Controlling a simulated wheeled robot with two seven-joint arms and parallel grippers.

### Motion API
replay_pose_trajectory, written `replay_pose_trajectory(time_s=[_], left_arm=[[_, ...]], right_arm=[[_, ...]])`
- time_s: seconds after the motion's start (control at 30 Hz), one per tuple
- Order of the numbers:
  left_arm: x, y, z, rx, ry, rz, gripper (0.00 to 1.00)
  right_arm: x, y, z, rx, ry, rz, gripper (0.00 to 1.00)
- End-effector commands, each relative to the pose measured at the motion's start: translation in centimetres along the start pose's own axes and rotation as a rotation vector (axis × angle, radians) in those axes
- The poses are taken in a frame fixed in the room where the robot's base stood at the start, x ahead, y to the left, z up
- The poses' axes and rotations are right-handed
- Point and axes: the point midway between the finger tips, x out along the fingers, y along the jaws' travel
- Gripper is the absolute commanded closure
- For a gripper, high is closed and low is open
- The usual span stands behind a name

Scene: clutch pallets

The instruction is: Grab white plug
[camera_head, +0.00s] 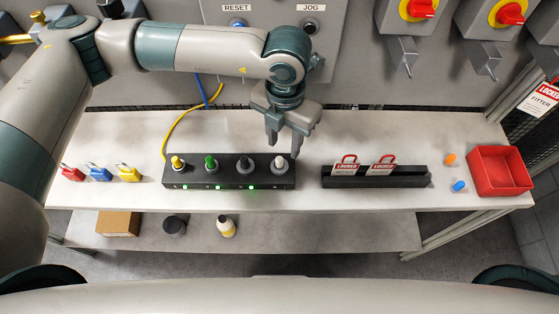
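The white plug (279,164) stands upright in the rightmost place of a black block (228,182) on the bench. A yellow plug (178,162), a green plug (211,162) and a black plug (245,165) stand in the same block to its left. My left gripper (283,150) points down just above and around the white plug, with its two fingers apart. One finger is to the left of the plug and one to the right. I cannot tell whether either finger touches it. My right gripper does not show.
Padlocks in red (71,173), blue (98,173) and yellow (130,173) lie at the left. A black rack (405,178) with red lockout tags (346,168) and a red bin (499,173) stand at the right. A yellow cable (183,120) runs behind the block.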

Motion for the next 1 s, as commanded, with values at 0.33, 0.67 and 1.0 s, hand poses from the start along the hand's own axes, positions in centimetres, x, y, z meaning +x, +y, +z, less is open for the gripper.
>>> replay_pose_trajectory(time_s=[0.33, 0.67, 1.0], left_arm=[[2.9, 0.7, -0.9, 0.0, 0.003, 0.0, 0.63], [5.2, 0.7, -0.8, -0.001, 0.0, 0.0, 0.63], [5.2, 0.7, -0.8, -0.001, 0.0, 0.0, 0.63]], right_arm=[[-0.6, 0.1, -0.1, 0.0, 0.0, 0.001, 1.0], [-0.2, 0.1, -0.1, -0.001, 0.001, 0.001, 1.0], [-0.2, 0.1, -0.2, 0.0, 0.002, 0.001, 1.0]])
